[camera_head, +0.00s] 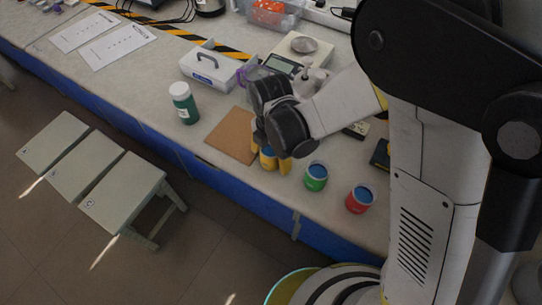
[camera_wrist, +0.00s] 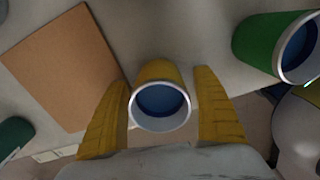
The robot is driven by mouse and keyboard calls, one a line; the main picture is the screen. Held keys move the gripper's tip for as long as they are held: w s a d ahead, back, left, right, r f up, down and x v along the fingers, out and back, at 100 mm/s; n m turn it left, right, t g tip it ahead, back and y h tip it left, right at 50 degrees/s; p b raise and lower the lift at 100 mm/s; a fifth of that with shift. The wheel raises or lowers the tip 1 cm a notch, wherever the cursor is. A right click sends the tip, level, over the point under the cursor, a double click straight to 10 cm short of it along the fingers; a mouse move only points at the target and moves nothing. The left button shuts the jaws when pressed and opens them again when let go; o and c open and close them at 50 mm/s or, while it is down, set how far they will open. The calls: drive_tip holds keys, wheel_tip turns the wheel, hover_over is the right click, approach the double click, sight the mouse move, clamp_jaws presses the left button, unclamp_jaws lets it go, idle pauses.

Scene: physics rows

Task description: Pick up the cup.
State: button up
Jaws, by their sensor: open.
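A yellow cup (camera_wrist: 160,72) with a white rim and blue inside stands on the bench. In the wrist view it sits between the two yellow fingers of my gripper (camera_wrist: 165,112), with a gap showing on each side. In the head view the yellow cup (camera_head: 268,160) is partly hidden by my gripper (camera_head: 270,152), which reaches down around it. My gripper is open. A green cup (camera_head: 316,177) and a red cup (camera_head: 359,199) stand to the right. The green cup also shows at the upper right of the wrist view (camera_wrist: 258,42).
A brown board (camera_head: 231,136) lies left of the yellow cup. A green bottle with a white cap (camera_head: 184,104), a white case (camera_head: 209,68) and a scale (camera_head: 297,52) stand farther off. The bench front edge is close to the cups. Stools (camera_head: 120,193) stand on the floor.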

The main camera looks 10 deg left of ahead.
drive_tip(key=c, duration=1.4)
drive_tip(key=shift+r, duration=0.1)
